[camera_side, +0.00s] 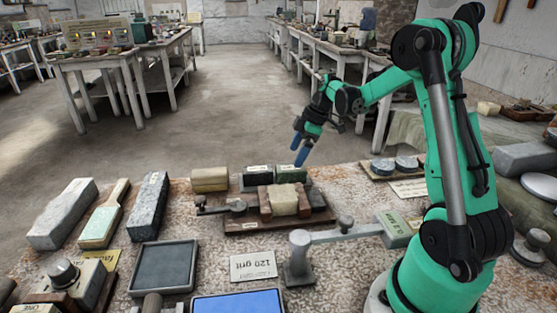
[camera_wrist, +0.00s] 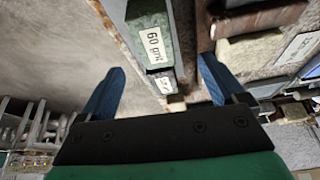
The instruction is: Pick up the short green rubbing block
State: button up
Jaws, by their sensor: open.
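A green block (camera_side: 291,174) with a pale label on top lies at the back edge of the stone-topped bench in the side view. A darker block (camera_side: 257,182), also labelled, lies just left of it. In the wrist view a green block (camera_wrist: 147,17) carries a "60 grit" label, with a darker labelled block end below it. Which is the short one I cannot tell for certain. My gripper (camera_side: 299,148) is open and empty, its blue fingers above and behind the blocks. In the wrist view the fingers (camera_wrist: 162,63) stand apart, with the block ends showing between them.
A clamp board (camera_side: 250,225) holding a pale stone between brown jaws stands close in front of the blocks. A tan block (camera_side: 209,180) lies to the left. A metal arm on a post (camera_side: 299,262) stands nearer the camera. Open floor lies behind the bench.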

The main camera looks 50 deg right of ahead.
aim_at(292, 168)
jog(key=shift+d+f, duration=0.3)
jog(key=shift+f, duration=0.35)
jog(key=x, duration=0.5)
grip_shut()
